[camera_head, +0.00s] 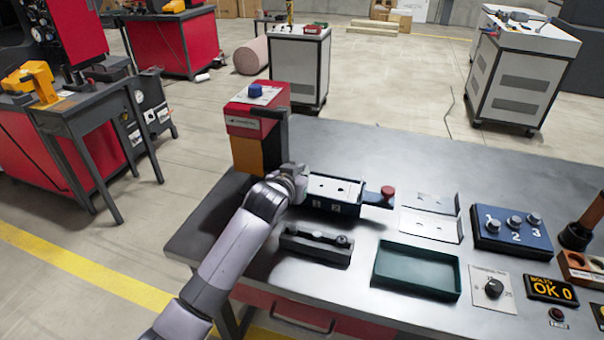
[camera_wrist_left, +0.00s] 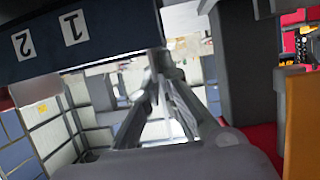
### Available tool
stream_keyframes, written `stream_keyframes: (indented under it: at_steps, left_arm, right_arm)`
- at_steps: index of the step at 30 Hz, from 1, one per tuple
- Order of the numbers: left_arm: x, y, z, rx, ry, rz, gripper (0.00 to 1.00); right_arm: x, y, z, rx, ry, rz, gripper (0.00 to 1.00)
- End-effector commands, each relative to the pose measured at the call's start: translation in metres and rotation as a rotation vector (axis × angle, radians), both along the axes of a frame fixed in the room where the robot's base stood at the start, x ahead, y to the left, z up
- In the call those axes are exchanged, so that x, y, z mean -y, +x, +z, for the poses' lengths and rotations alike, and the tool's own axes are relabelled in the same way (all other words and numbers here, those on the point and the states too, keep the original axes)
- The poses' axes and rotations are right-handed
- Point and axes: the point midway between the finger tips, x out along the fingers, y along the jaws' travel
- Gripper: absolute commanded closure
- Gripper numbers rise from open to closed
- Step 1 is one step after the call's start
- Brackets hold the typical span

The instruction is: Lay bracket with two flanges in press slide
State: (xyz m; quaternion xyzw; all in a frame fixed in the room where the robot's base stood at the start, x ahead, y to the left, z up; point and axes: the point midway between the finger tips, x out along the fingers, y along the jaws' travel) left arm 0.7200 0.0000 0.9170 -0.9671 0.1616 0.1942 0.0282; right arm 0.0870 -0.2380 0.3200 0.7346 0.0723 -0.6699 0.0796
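The press slide (camera_head: 333,208) is a dark blue tray marked 1 and 2, with a red-knobbed handle (camera_head: 388,192) at its right end. A light metal plate with holes (camera_head: 335,187) lies in it; I cannot tell if it is a bracket. Two bright bent metal pieces, likely flanged brackets (camera_head: 430,227), lie right of the slide. My left gripper (camera_head: 300,175) is at the slide's left end. In the left wrist view its fingers (camera_wrist_left: 158,62) converge at the slide's lower edge (camera_wrist_left: 100,58); no held part shows. My right gripper is out of view.
The red press (camera_head: 258,112) stands close behind my left gripper. A black fixture (camera_head: 315,246) and a green tray (camera_head: 417,270) lie in front of the slide. A blue panel with numbered knobs (camera_head: 512,240) is at right. The back of the table is clear.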

Motion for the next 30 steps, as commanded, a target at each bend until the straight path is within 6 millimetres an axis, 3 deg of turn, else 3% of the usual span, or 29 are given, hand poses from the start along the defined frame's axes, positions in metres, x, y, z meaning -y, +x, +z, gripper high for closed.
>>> stream_keyframes:
  at_steps: [10, 20, 30]
  left_arm:
    - [0.0003, 0.0001, -0.0027, 0.002, -0.002, -0.001, 1.00]
    - [-0.0002, 0.0001, -0.0027, 0.001, 0.000, 0.000, 0.75]
    - [-0.0002, 0.0002, 0.0003, 0.002, 0.000, 0.000, 0.75]
  right_arm:
    - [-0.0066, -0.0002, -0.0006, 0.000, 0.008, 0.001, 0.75]
    - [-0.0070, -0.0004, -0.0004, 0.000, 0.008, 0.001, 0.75]
    - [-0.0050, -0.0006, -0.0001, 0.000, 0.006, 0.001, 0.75]
